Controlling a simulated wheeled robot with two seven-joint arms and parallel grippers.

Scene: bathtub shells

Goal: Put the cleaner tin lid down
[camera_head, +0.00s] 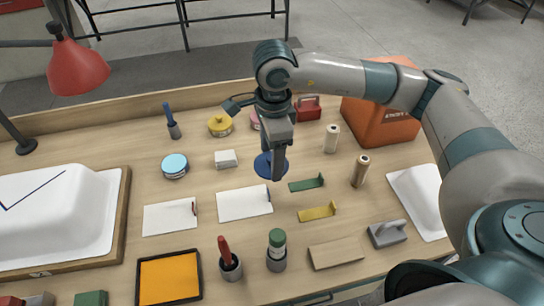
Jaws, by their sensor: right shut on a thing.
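My right gripper (278,172) reaches in from the right and points down over the middle of the workbench. It is shut on a dark blue round lid (263,166), which I take to be the cleaner tin lid. The finger hides part of the lid, and I cannot tell whether the lid touches the bench. A round tin with a light blue top (174,164) stands to the left. A yellow tin (220,125) stands farther back, and a pink tin (255,120) is partly hidden behind my gripper. My left gripper is not in view.
White sheets (240,204) lie in front of the lid, with a white block (226,159) to its left. Green (306,184) and yellow (317,212) tools lie at right. An orange box (380,125) stands behind, and a white shell (60,215) is at far left.

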